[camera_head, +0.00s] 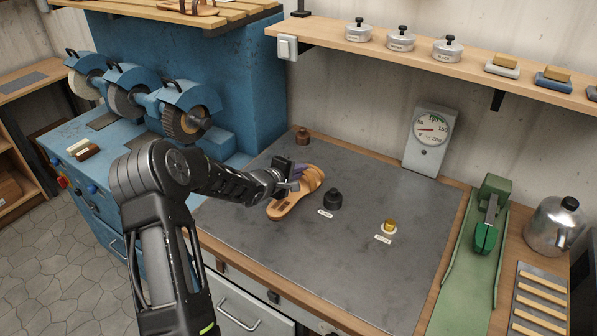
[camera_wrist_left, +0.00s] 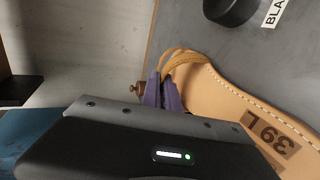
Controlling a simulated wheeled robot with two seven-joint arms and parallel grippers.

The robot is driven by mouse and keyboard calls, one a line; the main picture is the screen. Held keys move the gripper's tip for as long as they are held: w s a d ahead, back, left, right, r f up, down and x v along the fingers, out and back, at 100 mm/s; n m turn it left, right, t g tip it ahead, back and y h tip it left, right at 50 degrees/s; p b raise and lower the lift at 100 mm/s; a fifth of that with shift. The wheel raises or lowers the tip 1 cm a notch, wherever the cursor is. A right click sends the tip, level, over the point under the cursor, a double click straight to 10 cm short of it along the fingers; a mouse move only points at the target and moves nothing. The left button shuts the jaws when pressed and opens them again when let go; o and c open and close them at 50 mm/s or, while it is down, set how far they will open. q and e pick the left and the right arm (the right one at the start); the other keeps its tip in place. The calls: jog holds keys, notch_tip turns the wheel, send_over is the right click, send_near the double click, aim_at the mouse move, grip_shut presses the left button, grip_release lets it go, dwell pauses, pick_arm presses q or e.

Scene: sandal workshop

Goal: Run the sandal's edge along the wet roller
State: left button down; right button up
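A tan leather sandal (camera_head: 284,207) marked 39 L is over the grey work mat (camera_head: 350,262), toe and straps toward the back. It also fills the right of the left wrist view (camera_wrist_left: 243,112). My left gripper (camera_head: 297,173) is at its straps, and its purple fingers (camera_wrist_left: 163,88) are close together on a strap. I cannot tell whether the sole touches the mat. A black round pot (camera_head: 333,199) stands just right of the sandal, and a yellow-topped one (camera_head: 389,225) farther right. I cannot tell which thing is the wet roller. My right gripper is not in view.
A brown pot (camera_head: 303,135) stands at the mat's back. A dial gauge (camera_head: 430,138) stands against the wall. A blue machine with several wheels (camera_head: 188,112) is at left. A green press (camera_head: 484,225) and a metal kettle (camera_head: 553,226) are at right. The mat's front is clear.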

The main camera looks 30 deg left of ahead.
pick_arm(q)
jog(key=shift+w+a+r, duration=0.1)
jog(key=shift+w, duration=0.2)
dwell(0.4)
jog(key=shift+w+a+p, duration=0.15)
jog(key=shift+w+p, duration=0.25)
jog(key=shift+w, duration=0.2)
jog(key=shift+w+a, duration=0.1)
jog(key=shift+w, duration=0.2)
dwell(0.7)
jog(key=shift+w+a, duration=0.15)
jog(key=shift+w, duration=0.45)
jog(key=shift+w, duration=0.2)
jog(key=shift+w, duration=0.6)
jog(key=shift+w, duration=0.35)
dwell(0.4)
jog(key=shift+w+a, duration=0.15)
jog(key=shift+w, duration=0.4)
